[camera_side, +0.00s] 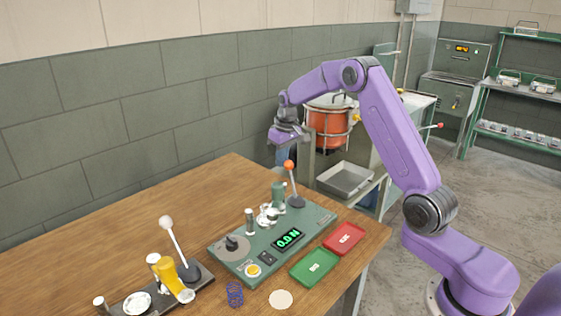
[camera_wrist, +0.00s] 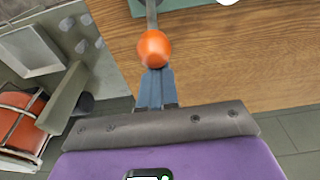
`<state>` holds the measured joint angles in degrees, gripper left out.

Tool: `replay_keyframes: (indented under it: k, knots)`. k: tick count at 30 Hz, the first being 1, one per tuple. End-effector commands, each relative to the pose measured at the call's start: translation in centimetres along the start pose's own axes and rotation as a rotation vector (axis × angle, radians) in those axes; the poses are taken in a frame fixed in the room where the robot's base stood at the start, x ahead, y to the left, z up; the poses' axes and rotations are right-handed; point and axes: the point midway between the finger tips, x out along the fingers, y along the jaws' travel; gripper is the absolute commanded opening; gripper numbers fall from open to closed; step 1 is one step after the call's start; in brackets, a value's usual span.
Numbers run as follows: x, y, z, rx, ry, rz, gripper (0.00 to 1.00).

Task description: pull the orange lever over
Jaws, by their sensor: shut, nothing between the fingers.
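The orange lever is a metal rod with an orange ball knob (camera_side: 289,164), standing up at the far right corner of a green machine panel (camera_side: 230,262). In the wrist view the orange knob (camera_wrist: 154,48) is right at the ends of my fingers, with its rod running up to the top edge. My gripper (camera_side: 273,138) is above and slightly left of the knob in the side view. In the wrist view its fingers (camera_wrist: 155,80) are together with nothing held. I cannot tell whether they touch the knob.
A second device with a white-knobbed lever (camera_side: 166,222) stands at front left. A red pot (camera_side: 328,124) is behind. The table's back left is clear.

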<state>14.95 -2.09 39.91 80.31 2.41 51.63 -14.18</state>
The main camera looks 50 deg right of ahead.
Motion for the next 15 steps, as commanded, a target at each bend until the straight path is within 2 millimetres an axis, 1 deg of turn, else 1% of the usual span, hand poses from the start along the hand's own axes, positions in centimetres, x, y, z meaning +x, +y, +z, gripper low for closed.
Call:
replay_keyframes:
  k: [5, 15]
  knots:
    - [-0.1, 0.0, 0.1, 0.000, 0.001, 0.000, 0.00]
    - [-0.9, 0.0, 1.6, -0.001, 0.003, 0.000, 0.00]
